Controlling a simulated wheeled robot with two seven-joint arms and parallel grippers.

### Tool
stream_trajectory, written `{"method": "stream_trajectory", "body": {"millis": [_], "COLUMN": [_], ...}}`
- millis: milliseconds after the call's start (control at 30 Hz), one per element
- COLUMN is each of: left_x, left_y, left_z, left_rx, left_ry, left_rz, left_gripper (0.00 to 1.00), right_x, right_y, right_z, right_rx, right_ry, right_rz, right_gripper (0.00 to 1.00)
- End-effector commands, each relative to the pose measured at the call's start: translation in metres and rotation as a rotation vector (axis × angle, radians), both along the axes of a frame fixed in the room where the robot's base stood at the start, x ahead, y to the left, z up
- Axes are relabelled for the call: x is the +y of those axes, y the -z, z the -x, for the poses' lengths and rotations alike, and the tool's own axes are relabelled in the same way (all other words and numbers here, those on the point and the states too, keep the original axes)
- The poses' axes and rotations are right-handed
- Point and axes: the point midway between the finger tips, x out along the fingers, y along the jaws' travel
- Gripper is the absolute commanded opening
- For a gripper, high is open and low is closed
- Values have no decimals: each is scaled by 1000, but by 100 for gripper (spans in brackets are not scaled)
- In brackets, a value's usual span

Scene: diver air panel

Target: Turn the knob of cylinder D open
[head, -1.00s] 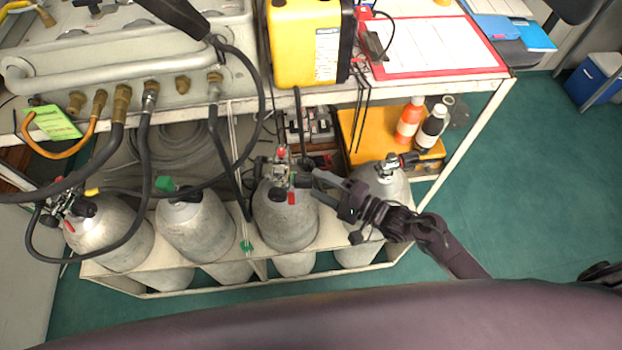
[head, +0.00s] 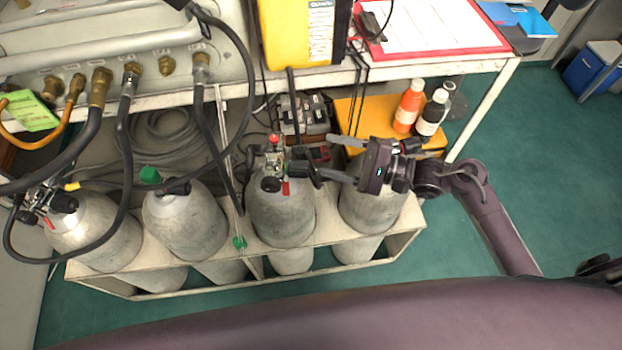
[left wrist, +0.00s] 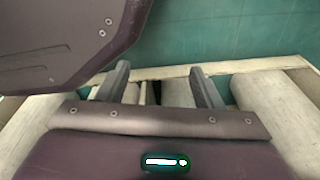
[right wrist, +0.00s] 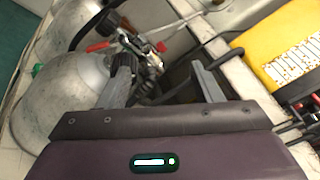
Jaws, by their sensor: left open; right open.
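Several grey cylinders stand in a row in a white rack; I cannot read any letter on them. The rightmost cylinder (head: 372,208) has its valve mostly hidden behind my right gripper (head: 326,157). The cylinder to its left (head: 280,215) carries a valve with a red lever and a black knob (right wrist: 123,62) on its right side. My right gripper is open, its fingers pointing left toward that knob. In the right wrist view, the knob shows by the left fingertip; contact is unclear. My left gripper (left wrist: 158,70) is open and empty, above the rack.
A white bench (head: 480,68) with a yellow box (head: 300,35) and a red-edged sheet (head: 430,30) overhangs behind the cylinders. Black hoses cross the left cylinders. Orange (head: 409,106) and black (head: 432,113) bottles stand behind the right gripper.

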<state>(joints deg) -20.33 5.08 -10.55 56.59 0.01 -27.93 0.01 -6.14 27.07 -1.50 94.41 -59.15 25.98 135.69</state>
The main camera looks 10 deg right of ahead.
Motion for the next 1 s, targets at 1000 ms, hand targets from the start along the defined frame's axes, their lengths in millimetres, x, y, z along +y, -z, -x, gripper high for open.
{"method": "stream_trajectory", "body": {"millis": [1000], "left_x": [-31], "left_y": [-75], "left_z": [-79], "left_rx": [2], "left_ry": [23], "left_rz": [22], "left_gripper": [60], "right_x": [39], "right_y": [59], "right_z": [-9], "right_rx": [185], "right_ry": [-127], "right_rz": [-51], "right_gripper": [59]}}
